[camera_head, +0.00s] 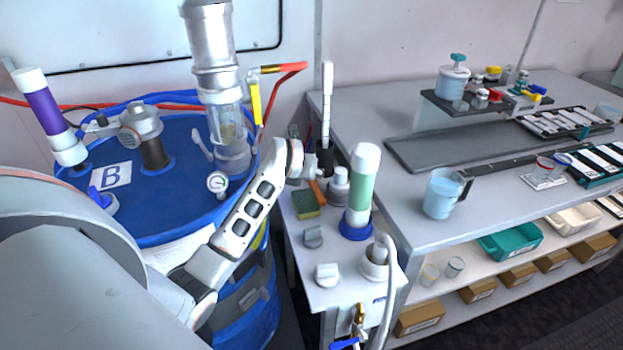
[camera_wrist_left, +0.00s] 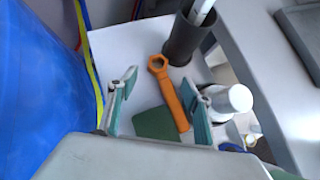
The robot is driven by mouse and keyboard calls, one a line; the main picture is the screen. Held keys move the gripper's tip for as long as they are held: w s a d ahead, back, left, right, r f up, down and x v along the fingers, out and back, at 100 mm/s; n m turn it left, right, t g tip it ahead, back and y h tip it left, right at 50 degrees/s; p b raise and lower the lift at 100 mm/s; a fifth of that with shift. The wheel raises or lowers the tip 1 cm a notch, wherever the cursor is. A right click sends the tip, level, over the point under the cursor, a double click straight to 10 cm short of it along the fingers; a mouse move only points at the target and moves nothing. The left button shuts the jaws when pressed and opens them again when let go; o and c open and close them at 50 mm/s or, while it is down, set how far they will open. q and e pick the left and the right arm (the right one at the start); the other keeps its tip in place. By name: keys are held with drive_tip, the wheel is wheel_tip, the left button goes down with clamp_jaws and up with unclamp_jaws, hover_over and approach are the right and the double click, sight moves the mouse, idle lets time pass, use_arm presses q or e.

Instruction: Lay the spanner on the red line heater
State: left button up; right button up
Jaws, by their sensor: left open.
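The orange spanner (camera_wrist_left: 168,88) lies on a white top in the left wrist view, its ring end towards the dark holder. In the head view a small part of the spanner (camera_head: 317,192) shows beside the sponge. My left gripper (camera_wrist_left: 160,82) is open and empty above the spanner. Its fingers stand either side of the spanner, the right finger nearer the handle. In the head view my left gripper (camera_head: 318,165) is over the back of the white top, partly hidden by its wrist. I cannot tell which thing is the red line heater.
A green-yellow sponge (camera_head: 305,204) lies by the spanner. A dark holder (camera_wrist_left: 187,38) with white sticks and a white bottle (camera_head: 339,187) stand close by. A green-white cylinder (camera_head: 361,188) stands in front. Blue drum B (camera_head: 190,150) is left, the grey bench (camera_head: 405,205) right.

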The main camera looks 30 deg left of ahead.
use_arm(q)
drive_tip(key=shift+x, duration=3.1)
drive_tip(key=shift+a+r, duration=0.1)
drive_tip(key=shift+r, duration=0.05)
clamp_jaws()
